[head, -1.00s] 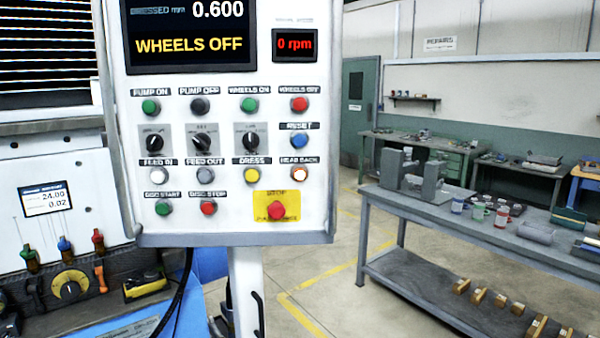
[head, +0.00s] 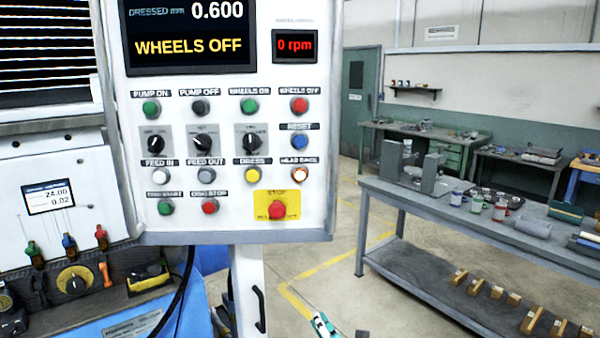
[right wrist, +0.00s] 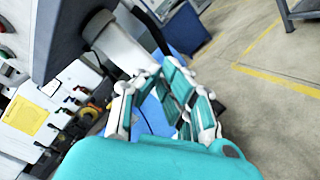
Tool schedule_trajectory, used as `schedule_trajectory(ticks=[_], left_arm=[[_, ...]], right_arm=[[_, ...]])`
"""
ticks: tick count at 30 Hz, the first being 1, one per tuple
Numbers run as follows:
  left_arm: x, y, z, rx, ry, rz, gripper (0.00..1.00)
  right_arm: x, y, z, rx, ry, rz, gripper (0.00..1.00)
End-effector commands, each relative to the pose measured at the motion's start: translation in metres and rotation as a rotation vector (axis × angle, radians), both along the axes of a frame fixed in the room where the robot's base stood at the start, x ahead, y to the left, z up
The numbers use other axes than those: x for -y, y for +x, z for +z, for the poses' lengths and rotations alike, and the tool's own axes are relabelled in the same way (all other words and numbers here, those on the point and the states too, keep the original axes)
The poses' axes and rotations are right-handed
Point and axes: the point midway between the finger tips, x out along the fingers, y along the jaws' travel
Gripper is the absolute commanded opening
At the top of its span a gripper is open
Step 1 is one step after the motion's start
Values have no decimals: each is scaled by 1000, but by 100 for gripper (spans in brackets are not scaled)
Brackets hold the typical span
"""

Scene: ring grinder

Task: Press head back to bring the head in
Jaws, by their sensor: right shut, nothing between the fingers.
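The control panel (head: 226,222) stands upright in the head view. The panel screen (head: 190,38) reads WHEELS OFF and 0.600. My right gripper (head: 322,322) shows at the bottom edge of the head view, below the panel and apart from it. In the right wrist view its teal and white fingers (right wrist: 163,98) are shut and empty, with the panel's grey post beyond them. My left gripper is not in view.
A red stop button (head: 277,209) on a yellow plate sits below HEAD BACK. The machine (head: 62,200) with knobs stands at the left. A workbench (head: 450,216) with parts stands at the right. Open floor with yellow lines lies between panel and bench.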

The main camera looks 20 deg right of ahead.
Motion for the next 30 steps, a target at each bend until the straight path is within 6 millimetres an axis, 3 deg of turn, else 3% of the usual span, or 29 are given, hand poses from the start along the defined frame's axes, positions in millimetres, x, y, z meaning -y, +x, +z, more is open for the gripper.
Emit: schedule_trajectory(ticks=[1,8,15,18,24,30], left_arm=[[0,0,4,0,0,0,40],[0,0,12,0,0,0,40],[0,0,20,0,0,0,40],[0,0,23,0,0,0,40],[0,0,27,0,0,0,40],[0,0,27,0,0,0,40]], right_arm=[[-2,5,29,52,-54,9,0],[-15,13,143,278,-322,22,0],[-30,-1,259,519,-611,-19,0],[-36,-10,298,605,-717,-49,0],[-44,-28,349,719,-858,-102,0],[-46,-34,363,753,-903,-121,0]])
